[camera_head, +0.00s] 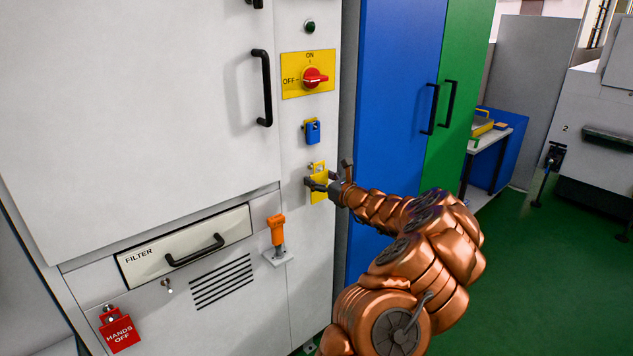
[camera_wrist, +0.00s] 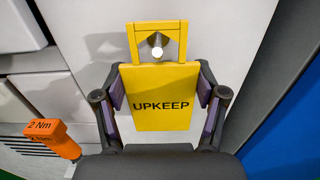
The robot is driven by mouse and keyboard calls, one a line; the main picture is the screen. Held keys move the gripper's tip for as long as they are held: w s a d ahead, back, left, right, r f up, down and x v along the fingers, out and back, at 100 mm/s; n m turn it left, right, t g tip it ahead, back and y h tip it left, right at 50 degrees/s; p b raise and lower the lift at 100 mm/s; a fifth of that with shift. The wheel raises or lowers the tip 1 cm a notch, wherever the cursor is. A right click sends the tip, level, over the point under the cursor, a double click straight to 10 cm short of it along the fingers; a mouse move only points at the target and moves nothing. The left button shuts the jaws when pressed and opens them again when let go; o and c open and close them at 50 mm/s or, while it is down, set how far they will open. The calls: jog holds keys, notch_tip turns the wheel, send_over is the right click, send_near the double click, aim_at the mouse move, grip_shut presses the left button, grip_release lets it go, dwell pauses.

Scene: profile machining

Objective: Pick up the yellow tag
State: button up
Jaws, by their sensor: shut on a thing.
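The yellow tag (camera_wrist: 160,112) reads UPKEEP and hangs by its square loop on a metal peg (camera_wrist: 157,45) on the white cabinet front. In the head view the tag (camera_head: 320,184) is partly hidden by my gripper (camera_head: 318,186). In the wrist view my gripper (camera_wrist: 162,88) has one finger on each side edge of the tag, with the purple pads against it. The gripper is shut on the tag. The loop still surrounds the peg.
A blue padlock (camera_head: 312,132) and a red rotary switch (camera_head: 314,77) sit above the tag. An orange tool (camera_head: 276,229) stands on a small shelf to the left. A red HANDS OFF tag (camera_head: 120,331) hangs lower left. A blue cabinet (camera_head: 390,120) stands to the right.

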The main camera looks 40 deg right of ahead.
jog(key=s, duration=1.6)
jog(key=shift+s+a+b, duration=0.2)
jog(key=shift+s+b, duration=0.1)
jog(key=shift+b, duration=0.15)
jog(key=shift+w, duration=0.1)
